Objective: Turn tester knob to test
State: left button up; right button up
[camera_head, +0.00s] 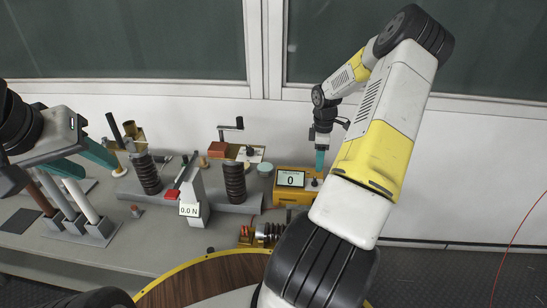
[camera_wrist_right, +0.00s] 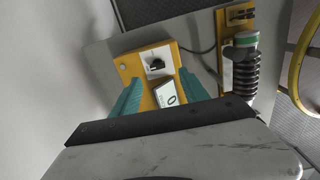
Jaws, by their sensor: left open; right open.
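The yellow tester (camera_head: 283,197) sits on the bench right of centre, and its display (camera_head: 290,179) reads 0. In the right wrist view the tester (camera_wrist_right: 133,66) shows a black knob (camera_wrist_right: 156,65) on a white plate; the knob's pointer setting is too small to read. My right gripper (camera_head: 320,159) is open and points down over the tester's right end. Its teal fingers (camera_wrist_right: 158,97) stand apart on either side of the tester, with the knob between and beyond them, not visibly touched. My left gripper (camera_head: 92,158) is open and empty above the bench's left side.
A ribbed black part with a green band (camera_wrist_right: 241,72) lies by a yellow fixture beside the tester. A force gauge reading 0.0 N (camera_head: 190,210), dark ribbed columns (camera_head: 235,182) and grey stands (camera_head: 98,229) occupy the bench. A round wooden table (camera_head: 205,282) is in front.

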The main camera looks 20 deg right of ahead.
aim_at(315, 179)
jog(key=shift+w+f, duration=0.25)
jog(key=shift+f, duration=0.3)
jog(key=shift+w+f, duration=0.25)
jog(key=shift+f, duration=0.25)
notch_tip(315, 179, down, 7)
jog(key=shift+f, duration=0.2)
grip_shut()
